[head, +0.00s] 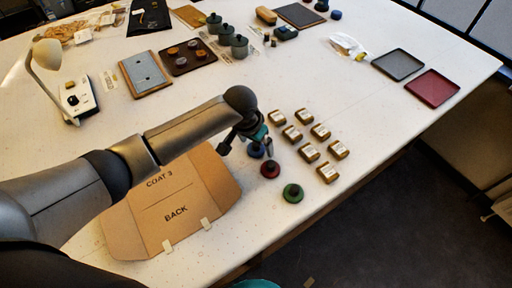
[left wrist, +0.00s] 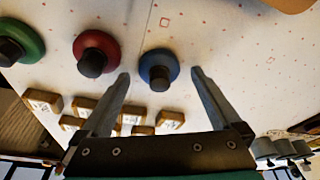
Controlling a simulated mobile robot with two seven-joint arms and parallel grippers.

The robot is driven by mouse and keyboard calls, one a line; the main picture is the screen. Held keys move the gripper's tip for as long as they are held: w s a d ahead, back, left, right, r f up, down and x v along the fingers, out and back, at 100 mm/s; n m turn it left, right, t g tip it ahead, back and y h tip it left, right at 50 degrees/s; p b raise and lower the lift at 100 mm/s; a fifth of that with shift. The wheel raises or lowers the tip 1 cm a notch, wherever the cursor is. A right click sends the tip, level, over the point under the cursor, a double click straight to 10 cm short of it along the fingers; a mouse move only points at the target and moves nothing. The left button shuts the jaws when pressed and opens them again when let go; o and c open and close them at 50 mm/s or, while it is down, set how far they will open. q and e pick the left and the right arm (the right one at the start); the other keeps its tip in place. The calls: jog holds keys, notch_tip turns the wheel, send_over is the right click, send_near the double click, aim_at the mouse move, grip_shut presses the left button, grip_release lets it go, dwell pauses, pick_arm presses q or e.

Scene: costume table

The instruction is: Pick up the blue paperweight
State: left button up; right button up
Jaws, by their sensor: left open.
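The blue paperweight (head: 256,152) is a round disc with a dark knob, standing on the white table. In the left wrist view the blue paperweight (left wrist: 159,65) appears between the two fingertips, with a gap on each side. My left gripper (head: 246,147) is open and low over the table at the paperweight, partly covering it in the head view. In the left wrist view my left gripper (left wrist: 160,73) has its fingers spread and holds nothing. I cannot tell whether the fingertips reach down beside the disc. My right gripper is not in view.
A red paperweight (head: 270,169) stands close beside the blue one, and a green paperweight (head: 293,193) farther toward the table edge. Several small labelled blocks (head: 309,152) lie to the right. A brown cardboard folder (head: 190,190) lies under my left arm.

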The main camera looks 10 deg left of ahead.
pick_arm(q)
jog(key=shift+c, duration=0.2)
grip_shut()
dwell(0.5)
